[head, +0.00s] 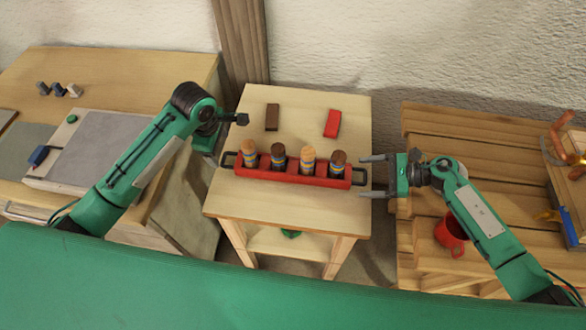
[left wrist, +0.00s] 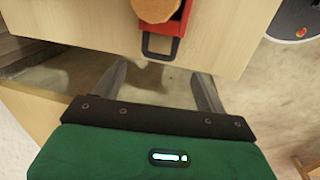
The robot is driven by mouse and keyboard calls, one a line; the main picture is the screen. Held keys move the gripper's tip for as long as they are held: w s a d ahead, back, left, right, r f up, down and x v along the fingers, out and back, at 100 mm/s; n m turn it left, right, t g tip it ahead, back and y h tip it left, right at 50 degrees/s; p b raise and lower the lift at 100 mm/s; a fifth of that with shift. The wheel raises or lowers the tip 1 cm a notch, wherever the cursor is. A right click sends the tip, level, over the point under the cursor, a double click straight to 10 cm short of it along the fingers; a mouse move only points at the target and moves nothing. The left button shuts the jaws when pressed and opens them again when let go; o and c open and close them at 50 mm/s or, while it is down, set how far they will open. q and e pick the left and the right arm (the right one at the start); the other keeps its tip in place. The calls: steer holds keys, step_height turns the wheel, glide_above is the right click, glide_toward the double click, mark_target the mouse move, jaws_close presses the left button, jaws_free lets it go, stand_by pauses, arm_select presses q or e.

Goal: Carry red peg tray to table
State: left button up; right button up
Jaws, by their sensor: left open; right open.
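The red peg tray (head: 290,173) lies level on a small light wooden table (head: 290,208). It holds a row of several round pegs (head: 308,160), light and dark brown with coloured bands, and has a dark loop handle at each end. My left gripper (head: 214,143) is beside the tray's left end; its fingers are hard to see in the head view. In the left wrist view it (left wrist: 162,75) is open, its fingers pointing at the near handle (left wrist: 160,46) but short of it. My right gripper (head: 366,176) is open, its fingertips on either side of the right handle (head: 358,176), holding nothing.
A brown block (head: 272,117) and a red block (head: 332,123) lie behind the tray. A workbench (head: 130,65) stands at left. A slatted wooden table (head: 470,128) at right carries a red mug (head: 452,236) and tools. A wooden post (head: 240,40) rises behind.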

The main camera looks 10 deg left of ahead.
mark_target(225, 157)
arm_select(q)
steer(key=f, duration=0.4)
steer(key=w+f, duration=0.1)
steer(key=f, duration=0.2)
steer(key=shift+w, duration=0.1)
arm_select(e)
steer(key=x, duration=0.4)
arm_select(q)
steer(key=c, duration=1.1)
arm_select(e)
steer(key=c, duration=1.1)
arm_select(q)
steer(key=shift+c, duration=0.5)
